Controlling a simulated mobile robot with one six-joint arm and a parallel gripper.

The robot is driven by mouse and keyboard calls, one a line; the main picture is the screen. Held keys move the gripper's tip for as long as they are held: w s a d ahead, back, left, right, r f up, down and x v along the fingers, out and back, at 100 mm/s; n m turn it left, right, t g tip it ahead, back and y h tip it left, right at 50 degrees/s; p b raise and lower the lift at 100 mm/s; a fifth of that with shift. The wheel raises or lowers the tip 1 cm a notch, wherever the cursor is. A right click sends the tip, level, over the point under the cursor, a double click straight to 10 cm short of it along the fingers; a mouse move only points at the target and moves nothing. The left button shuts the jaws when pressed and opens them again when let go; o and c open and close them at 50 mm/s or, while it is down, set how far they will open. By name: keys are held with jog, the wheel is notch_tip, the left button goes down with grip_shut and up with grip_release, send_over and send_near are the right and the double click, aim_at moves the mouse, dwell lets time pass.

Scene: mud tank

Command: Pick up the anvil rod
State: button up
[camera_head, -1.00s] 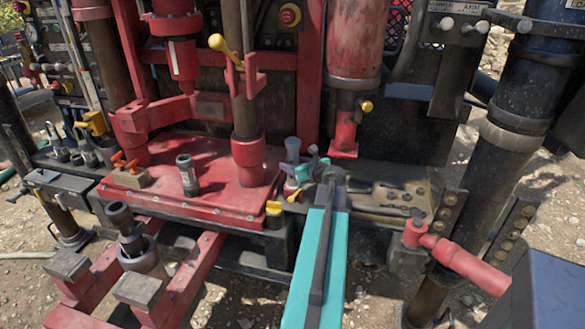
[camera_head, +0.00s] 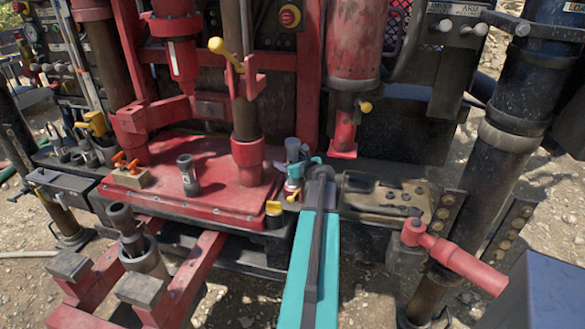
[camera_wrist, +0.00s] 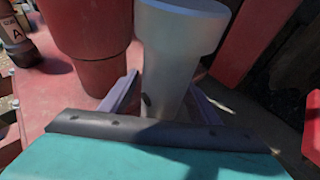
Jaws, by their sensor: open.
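A smooth grey rod with a wider head, which I take to be the anvil rod (camera_wrist: 178,50), stands upright in the wrist view. It also shows in the head view (camera_head: 292,148), beside the red post base. My gripper (camera_wrist: 163,98) is open, with its purple fingers on either side of the rod's lower shaft. Whether the fingers touch the rod I cannot tell. In the head view my gripper (camera_head: 294,178) is at the right edge of the red platform, and its fingers are partly hidden.
A thick red post base (camera_wrist: 92,45) stands close left of the rod. A dark cylinder (camera_head: 187,176) and an orange-handled block (camera_head: 130,172) sit on the red platform (camera_head: 215,198). A tan metal block (camera_head: 385,197) lies to the right.

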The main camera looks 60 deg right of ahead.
aim_at(288, 139)
grip_shut()
dwell(0.3)
jog(key=shift+d+r, duration=0.1)
jog(key=shift+r, duration=0.15)
jog(key=shift+r+b, duration=0.4)
jog(key=shift+r, duration=4.4)
